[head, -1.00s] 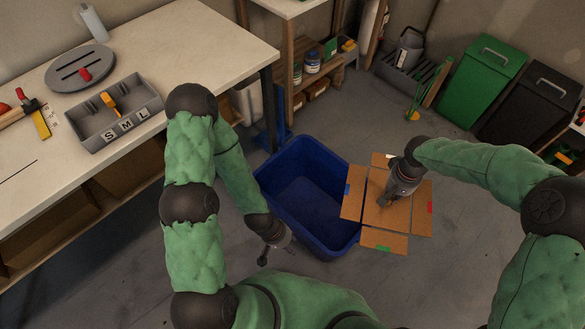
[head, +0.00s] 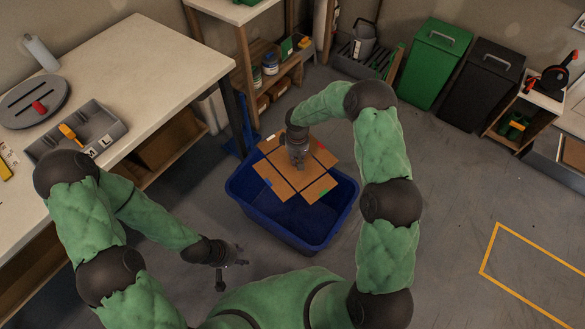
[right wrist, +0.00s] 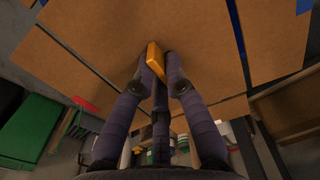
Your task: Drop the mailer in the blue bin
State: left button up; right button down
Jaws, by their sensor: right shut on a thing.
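The mailer (head: 274,182) is a flat, unfolded brown cardboard piece with several panels and small coloured tabs. It is over the far part of the blue bin (head: 320,238), covering much of its opening; the bin's near inside shows empty. My right gripper (head: 298,163) is above the mailer and shut on it. In the right wrist view the fingers (right wrist: 160,62) close on an orange-yellow piece at the cardboard (right wrist: 205,35). My left gripper (head: 232,270) is left of the bin, apart from it, over the floor; its fingers look spread and empty.
A workbench (head: 150,60) with a grey tray (head: 95,115) stands at the left. A wooden shelf (head: 270,80) is behind the bin. A green bin (head: 432,62) and a black bin (head: 484,85) stand at the back right. Floor right of the blue bin is clear.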

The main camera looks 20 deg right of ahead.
notch_tip(320, 180, down, 12)
jog(key=w+n+p, duration=0.2)
jog(key=n, duration=0.1)
jog(key=shift+w+a, duration=0.35)
jog(key=shift+w, duration=0.05)
notch_tip(320, 180, down, 16)
jog(key=b, duration=0.5)
dwell(1.0)
jog(key=shift+s, duration=0.1)
dwell(0.8)
notch_tip(320, 180, down, 8)
jog(key=shift+r, duration=0.15)
dwell(0.8)
